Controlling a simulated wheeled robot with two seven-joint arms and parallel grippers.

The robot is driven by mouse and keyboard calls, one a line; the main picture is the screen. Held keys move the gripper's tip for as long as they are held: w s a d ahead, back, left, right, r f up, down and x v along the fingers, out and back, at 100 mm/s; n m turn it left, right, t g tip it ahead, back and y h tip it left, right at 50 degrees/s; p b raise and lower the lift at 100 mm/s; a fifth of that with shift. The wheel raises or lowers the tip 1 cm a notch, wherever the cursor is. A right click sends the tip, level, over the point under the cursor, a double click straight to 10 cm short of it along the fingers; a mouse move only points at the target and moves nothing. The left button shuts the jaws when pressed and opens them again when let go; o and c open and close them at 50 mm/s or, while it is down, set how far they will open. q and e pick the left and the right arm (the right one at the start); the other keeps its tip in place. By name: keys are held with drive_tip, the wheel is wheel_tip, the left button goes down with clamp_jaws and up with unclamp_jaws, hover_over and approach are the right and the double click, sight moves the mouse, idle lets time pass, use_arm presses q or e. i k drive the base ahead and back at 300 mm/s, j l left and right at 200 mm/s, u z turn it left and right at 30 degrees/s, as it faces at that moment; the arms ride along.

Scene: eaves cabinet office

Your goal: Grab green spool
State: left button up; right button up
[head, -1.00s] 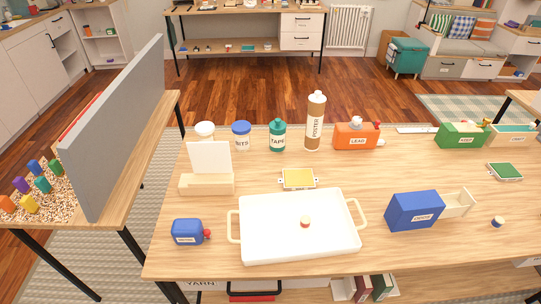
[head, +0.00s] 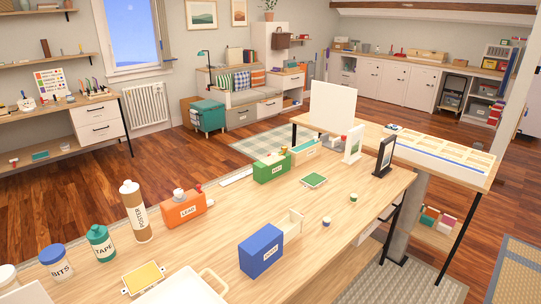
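A small round spool-like item with a greenish top (head: 354,198) stands on the wooden table (head: 350,228) near its right part. It is too small to be sure that it is the green spool. A similar small white and blue item (head: 327,222) stands to its left and nearer to me. Neither of my grippers shows in the head view.
A blue box (head: 261,251) with an open drawer, a green box (head: 271,168), an orange box (head: 180,211), a green pad (head: 314,181) and a black stand (head: 383,156) are on the table. A second table with a compartment tray (head: 443,152) stands beyond. Wood floor shows at right.

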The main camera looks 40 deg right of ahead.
sight(353, 197)
drive_tip(key=z, duration=1.95)
drive_tip(key=u, duration=0.8)
drive_tip(key=i+l+u, duration=0.15)
drive_tip(key=l+u, duration=0.3)
drive_tip(key=i+l+u, duration=0.1)
drive_tip(key=l+u, duration=1.3)
